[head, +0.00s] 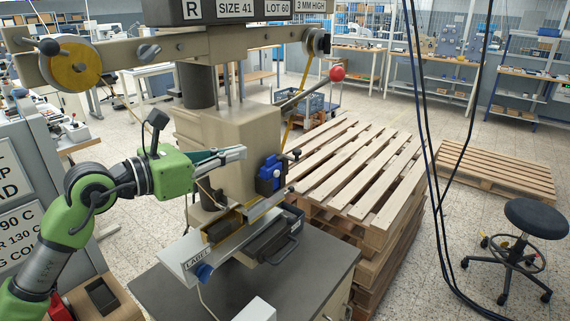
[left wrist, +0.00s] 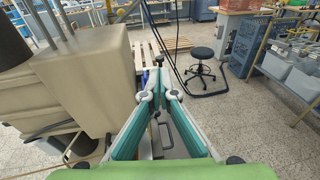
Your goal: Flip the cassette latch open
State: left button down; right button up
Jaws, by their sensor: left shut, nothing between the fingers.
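The foil stamping press (head: 225,120) stands on a grey cabinet and fills the middle of the head view. At its front are a slanted metal rail (head: 225,245) marked LABEL, a black tray-like part with a handle (head: 272,243), and a blue block (head: 269,176) with a black knob. I cannot tell for sure which part is the cassette latch. My left gripper (head: 243,152) is in front of the press head, above the rail and left of the blue block. Its teal fingers (left wrist: 160,95) are shut and empty, with tips close together in the left wrist view. My right gripper is out of view.
A foil roll (head: 76,65) and a red-knobbed lever (head: 337,73) stick out from the press. Stacked pallets (head: 360,165) stand close behind it at the right. Dark cables (head: 427,150) hang to the right, near a black stool (head: 536,219). Floor beyond is open.

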pick_arm(q)
notch_tip(320, 180, down, 4)
jog(key=b, duration=0.3)
jog(key=p, duration=0.7)
send_near(294, 153)
jog(key=x, duration=0.6)
jog(key=shift+r, duration=0.2)
jog(key=shift+w+d+f, duration=0.2)
jog(key=shift+w+d, duration=0.15)
jog(key=shift+w, duration=0.05)
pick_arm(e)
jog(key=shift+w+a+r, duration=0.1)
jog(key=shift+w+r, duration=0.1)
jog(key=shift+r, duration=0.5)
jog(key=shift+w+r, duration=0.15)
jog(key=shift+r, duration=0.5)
